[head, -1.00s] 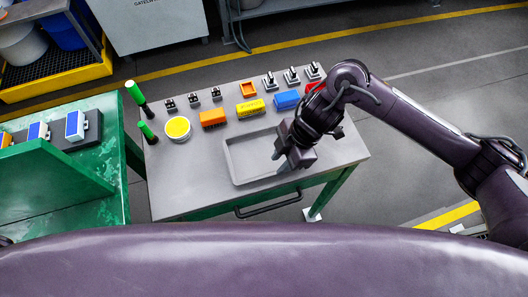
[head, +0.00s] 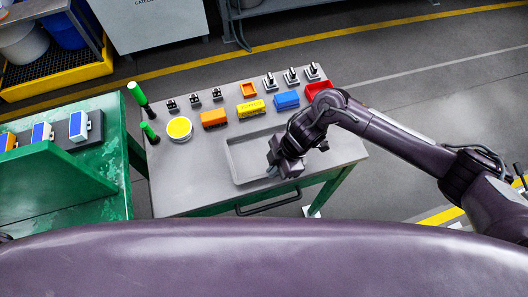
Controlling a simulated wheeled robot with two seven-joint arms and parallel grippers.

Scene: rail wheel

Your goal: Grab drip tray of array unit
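The drip tray (head: 236,168) is a shallow grey rectangular tray lying on the grey top of the table. My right gripper (head: 272,170) is low over the right part of the tray and hides its right side. Its fingers point down and left; whether they touch the tray, and how far apart they are, I cannot tell. My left gripper is not in view.
A green bench (head: 60,190) stands left. The table's front left is clear.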

